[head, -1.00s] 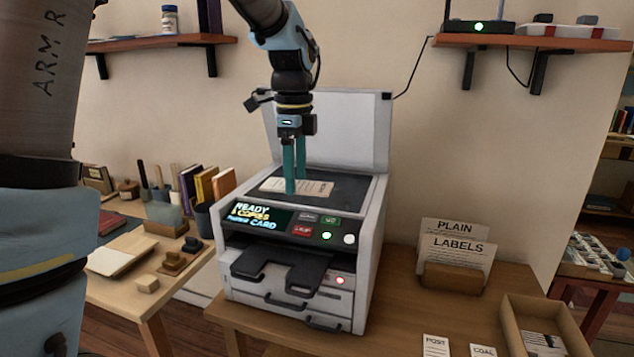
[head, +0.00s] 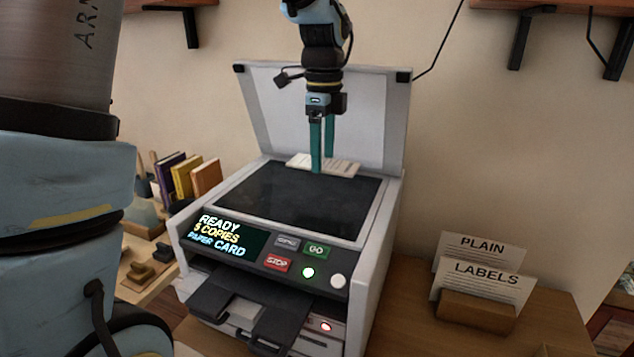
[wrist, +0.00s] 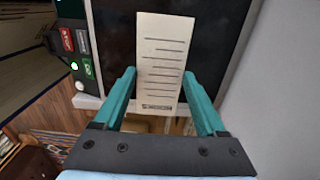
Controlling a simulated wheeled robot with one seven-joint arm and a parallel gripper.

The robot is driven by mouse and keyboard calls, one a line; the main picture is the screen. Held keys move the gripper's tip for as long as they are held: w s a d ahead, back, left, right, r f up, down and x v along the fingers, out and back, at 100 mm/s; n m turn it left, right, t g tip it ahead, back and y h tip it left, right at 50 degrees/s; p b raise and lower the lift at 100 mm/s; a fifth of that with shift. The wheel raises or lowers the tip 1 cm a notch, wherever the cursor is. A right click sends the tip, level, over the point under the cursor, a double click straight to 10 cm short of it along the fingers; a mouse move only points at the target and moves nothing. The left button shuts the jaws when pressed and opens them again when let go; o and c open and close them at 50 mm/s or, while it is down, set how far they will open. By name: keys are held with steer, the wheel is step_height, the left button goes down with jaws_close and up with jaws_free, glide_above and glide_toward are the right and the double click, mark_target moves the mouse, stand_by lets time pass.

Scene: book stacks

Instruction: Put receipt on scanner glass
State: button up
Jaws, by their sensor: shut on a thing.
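The receipt (head: 338,167) is a white paper slip with printed lines. In the head view it appears at the far edge of the dark scanner glass (head: 300,202), in front of the raised lid (head: 370,120). My gripper (head: 322,165) points down with its teal fingers shut on the receipt. In the wrist view the receipt (wrist: 160,60) extends ahead from between the fingers, over the dark glass (wrist: 115,40). I cannot tell for certain how high it is above the glass. Most of the glass is bare in the head view.
The copier's panel (head: 265,250) reads ready, 5 copies, paper card, with go and stop buttons. A holder (head: 475,310) with plain and labels sheets stands at the right. Books (head: 185,177) stand at the left. Shelves hang above.

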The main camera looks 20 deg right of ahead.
mark_target(322, 198)
step_height(322, 198, down, 7)
steer(key=shift+f+p, duration=0.2)
steer(key=shift+p, duration=0.45)
steer(key=shift+f, duration=0.1)
steer(key=o, duration=1.4)
step_height(322, 198, up, 12)
steer(key=shift+r+b, duration=0.15)
steer(key=shift+b, duration=0.8)
